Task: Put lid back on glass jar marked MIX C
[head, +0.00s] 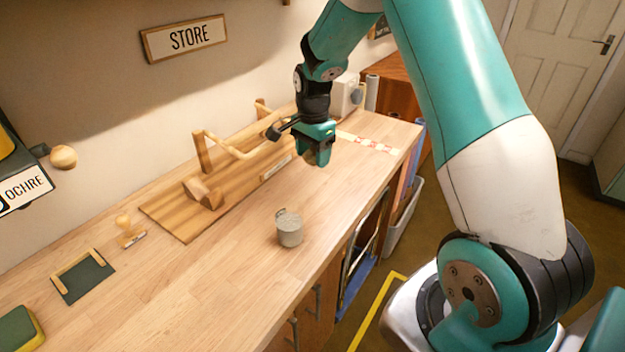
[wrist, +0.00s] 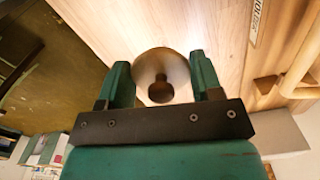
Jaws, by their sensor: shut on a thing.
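In the head view only a small brownish part of the lid (head: 321,158) shows below the fingers. A small grey, glass-like jar (head: 290,231) stands upright on the worktop near its front edge, to the left of and nearer than my gripper. Its top looks open. I cannot read any marking on it.
A wooden board (head: 172,215) with a raised rail lies behind the jar. A dark green tray (head: 82,277) and a small wooden-handled stamp (head: 126,226) lie at left. A red-and-white strip (head: 372,144) lies at the far right. The worktop around the jar is clear.

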